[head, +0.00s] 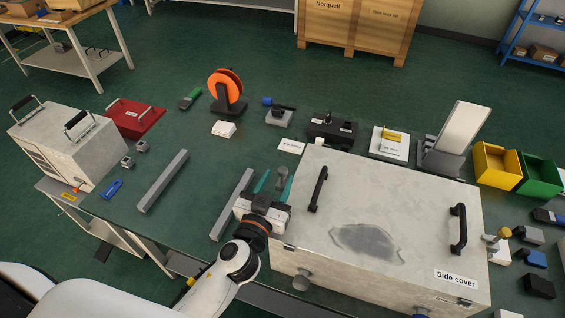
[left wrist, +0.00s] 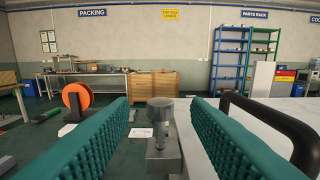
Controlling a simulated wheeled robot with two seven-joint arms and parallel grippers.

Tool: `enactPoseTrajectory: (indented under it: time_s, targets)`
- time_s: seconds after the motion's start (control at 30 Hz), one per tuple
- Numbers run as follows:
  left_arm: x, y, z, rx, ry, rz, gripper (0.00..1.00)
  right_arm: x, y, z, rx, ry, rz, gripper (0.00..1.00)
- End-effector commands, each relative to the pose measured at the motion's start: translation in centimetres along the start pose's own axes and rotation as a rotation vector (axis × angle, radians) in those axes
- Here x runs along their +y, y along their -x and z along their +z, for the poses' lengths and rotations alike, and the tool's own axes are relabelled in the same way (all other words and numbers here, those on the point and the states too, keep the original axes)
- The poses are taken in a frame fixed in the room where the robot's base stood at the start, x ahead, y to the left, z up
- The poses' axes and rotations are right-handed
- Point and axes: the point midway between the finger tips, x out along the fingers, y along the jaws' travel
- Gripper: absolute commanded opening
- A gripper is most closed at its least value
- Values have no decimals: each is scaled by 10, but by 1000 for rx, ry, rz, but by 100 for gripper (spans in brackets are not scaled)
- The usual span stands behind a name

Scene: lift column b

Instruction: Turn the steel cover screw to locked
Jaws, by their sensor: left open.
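A grey steel screw (left wrist: 160,108) with a round head stands upright on a block beside the left end of the large pale box labelled "Side cover" (head: 400,195). Its head also shows in the head view (head: 282,173). My left gripper (head: 277,177) is open, with its teal fingers pointing toward the screw. In the left wrist view the screw head appears between the two fingers (left wrist: 160,120), with a gap on each side. I cannot tell how deep it sits between them. Any locked mark is not visible. My right gripper is not in view.
Grey bars (head: 162,181) lie to the left. An orange reel (head: 226,85) stands behind. Yellow and green bins (head: 497,167) are at the right.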

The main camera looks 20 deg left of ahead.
Motion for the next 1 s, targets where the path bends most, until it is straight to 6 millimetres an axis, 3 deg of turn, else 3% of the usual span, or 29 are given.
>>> enactPoseTrajectory:
  time_s: [0.1,0.27,0.63,0.67,0.9,1.0]
  targets:
    - [0,-22,3,-1,-3,0,43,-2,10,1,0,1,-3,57]
    - [0,-39,1,0,-2,0,43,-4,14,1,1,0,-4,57]
    - [0,-45,0,1,0,0,43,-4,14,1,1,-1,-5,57]
    - [0,-45,0,1,0,0,42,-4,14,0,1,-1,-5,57]
    - [0,-45,0,1,0,0,2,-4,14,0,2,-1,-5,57]
    - [0,-44,0,1,0,0,0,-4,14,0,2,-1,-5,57]
